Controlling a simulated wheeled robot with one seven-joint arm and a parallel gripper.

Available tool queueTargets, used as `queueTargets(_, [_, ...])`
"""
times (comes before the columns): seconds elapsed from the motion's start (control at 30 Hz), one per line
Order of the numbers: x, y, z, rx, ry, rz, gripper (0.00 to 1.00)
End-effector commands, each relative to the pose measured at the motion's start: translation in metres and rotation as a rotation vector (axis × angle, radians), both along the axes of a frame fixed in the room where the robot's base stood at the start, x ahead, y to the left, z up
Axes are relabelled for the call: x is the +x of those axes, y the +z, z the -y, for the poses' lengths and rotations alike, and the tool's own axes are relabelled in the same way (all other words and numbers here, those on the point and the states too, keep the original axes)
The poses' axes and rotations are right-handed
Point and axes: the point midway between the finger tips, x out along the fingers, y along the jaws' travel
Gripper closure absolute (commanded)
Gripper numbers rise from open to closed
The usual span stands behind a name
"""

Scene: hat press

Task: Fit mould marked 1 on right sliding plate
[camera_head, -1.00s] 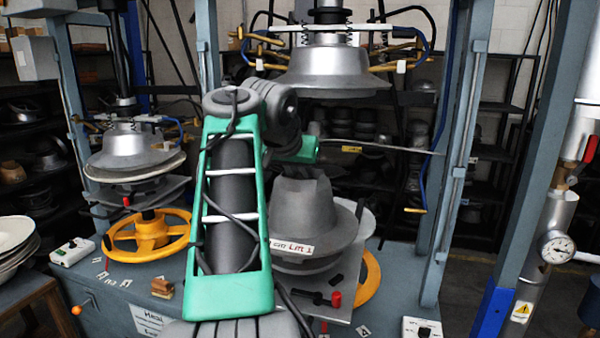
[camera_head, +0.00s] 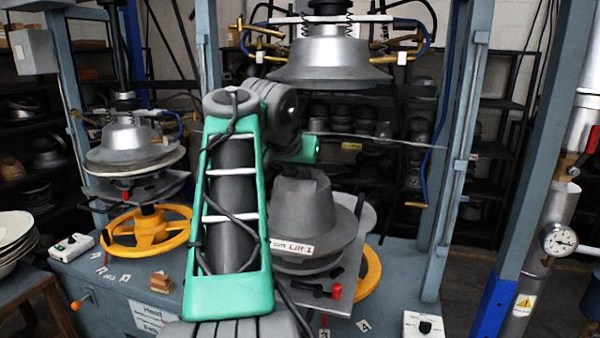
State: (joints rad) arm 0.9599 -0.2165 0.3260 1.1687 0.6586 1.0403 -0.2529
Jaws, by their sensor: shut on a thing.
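The mould marked 1 (camera_head: 312,205) is a grey hat shape with a wide brim, right of my arm's green link. My gripper (camera_head: 300,172) is at the mould's crown, mostly hidden by my wrist, and is shut on the mould. The mould is upright over the right sliding plate (camera_head: 345,285), a flat grey plate. A round metal piece shows below the brim. I cannot tell whether the mould touches what is below it.
The upper press head (camera_head: 330,62) hangs above the mould. A steel post (camera_head: 462,150) stands to the right. A second press (camera_head: 128,145) with a yellow handwheel (camera_head: 150,234) is on the left. A red-tipped lever (camera_head: 335,291) sits at the plate's front.

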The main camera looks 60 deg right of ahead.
Motion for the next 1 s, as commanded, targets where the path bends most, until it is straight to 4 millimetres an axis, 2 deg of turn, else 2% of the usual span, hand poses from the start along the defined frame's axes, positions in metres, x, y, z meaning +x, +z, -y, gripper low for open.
queueTargets(0.03, [-0.001, 0.006, 0.0, -0.01, 0.0, 0.004, 1.0])
queueTargets(0.27, [-0.001, 0.005, -0.001, -0.009, 0.0, 0.004, 1.0])
queueTargets(1.0, [-0.001, -0.008, 0.0, -0.01, 0.0, 0.004, 1.0])
